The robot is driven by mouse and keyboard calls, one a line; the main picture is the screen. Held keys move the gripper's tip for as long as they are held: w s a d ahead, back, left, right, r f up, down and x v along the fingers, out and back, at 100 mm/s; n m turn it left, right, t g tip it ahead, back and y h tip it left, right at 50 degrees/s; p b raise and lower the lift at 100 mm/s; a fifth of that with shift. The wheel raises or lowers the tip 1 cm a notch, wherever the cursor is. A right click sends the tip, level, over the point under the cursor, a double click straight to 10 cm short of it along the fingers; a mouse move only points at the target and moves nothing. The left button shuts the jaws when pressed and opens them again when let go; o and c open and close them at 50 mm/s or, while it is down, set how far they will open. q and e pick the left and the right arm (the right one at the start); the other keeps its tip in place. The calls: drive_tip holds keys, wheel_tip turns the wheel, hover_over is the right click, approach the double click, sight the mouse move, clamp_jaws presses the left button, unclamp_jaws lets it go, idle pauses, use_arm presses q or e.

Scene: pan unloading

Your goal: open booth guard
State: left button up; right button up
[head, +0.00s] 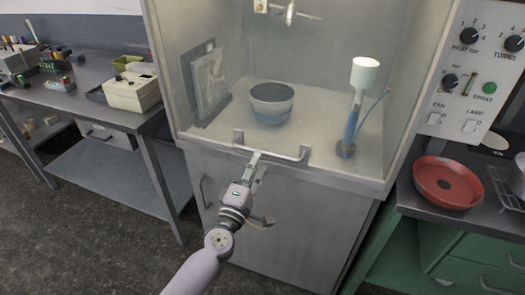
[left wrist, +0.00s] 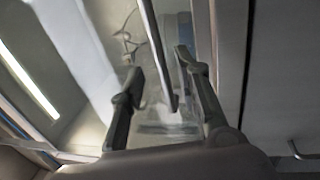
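The booth guard (head: 285,60) is a clear pane across the front of the spray booth and appears to be down. A metal bar handle (head: 290,156) sticks out at its lower edge. My left gripper (head: 257,160) is at the left part of this handle. In the left wrist view the fingers of my left gripper (left wrist: 160,80) are apart. The handle bar (left wrist: 152,35) runs between them, with gaps visible on both sides. My right gripper is not in view.
Behind the pane are a bowl (head: 271,103) and a spray stand (head: 352,115). A control panel (head: 470,70) is at the right. A red pan (head: 447,183) lies on the right counter. A workbench (head: 85,98) stands left. Cabinet doors (head: 300,225) are below the booth.

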sight(262, 152)
use_arm(q)
drive_tip(key=x, duration=0.5)
drive_tip(key=shift+w+d+b, duration=0.1)
drive_tip(key=shift+w+b, duration=0.2)
drive_tip(key=shift+c, duration=0.5)
clamp_jaws()
